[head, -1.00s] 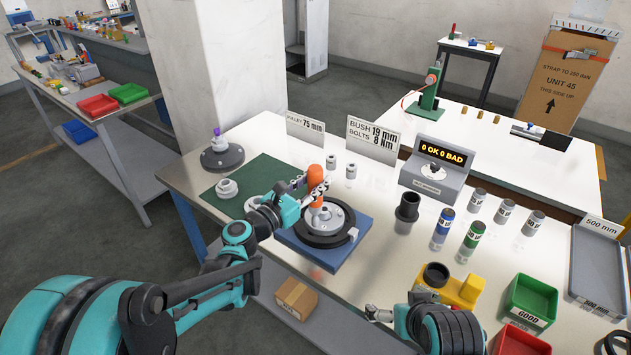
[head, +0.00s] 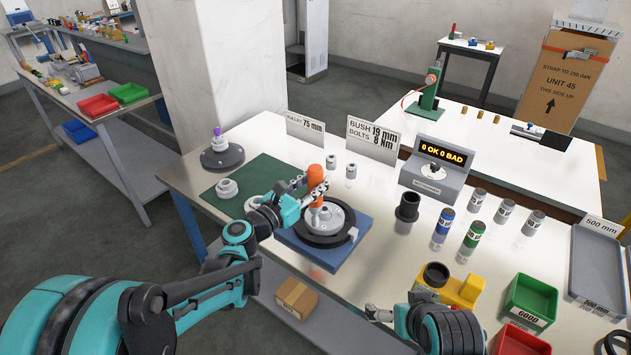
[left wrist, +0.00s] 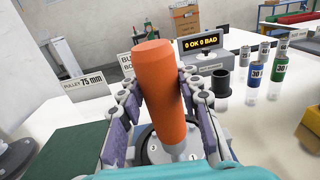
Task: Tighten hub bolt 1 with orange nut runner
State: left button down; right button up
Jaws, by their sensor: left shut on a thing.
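The orange nut runner (head: 315,176) stands upright over the pulley hub (head: 337,216), which sits with its black ring on a blue base plate (head: 350,257). My left gripper (head: 313,190) is shut around the runner's body. In the left wrist view the orange runner (left wrist: 164,95) stands between the two fingers, and its grey lower end reaches down to the hub (left wrist: 150,147) near a mark "1". The bolt under it is hidden. My right gripper (head: 376,314) is low at the front of the table. Its fingers are too small to judge.
A counter box (head: 436,172) reads "0 OK 0 BAD". A black socket (head: 407,208), several labelled cylinders, a yellow fixture (head: 461,291) and a green bin (head: 530,299) stand to the right. A green mat (head: 262,176) with grey parts lies to the left.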

aim_at(315, 167)
dwell(0.4)
pick_arm(q)
jog(key=shift+r+p, duration=0.4)
jog(key=shift+r, duration=0.05)
jog(key=shift+r+p, duration=2)
jog(key=shift+r, duration=0.6)
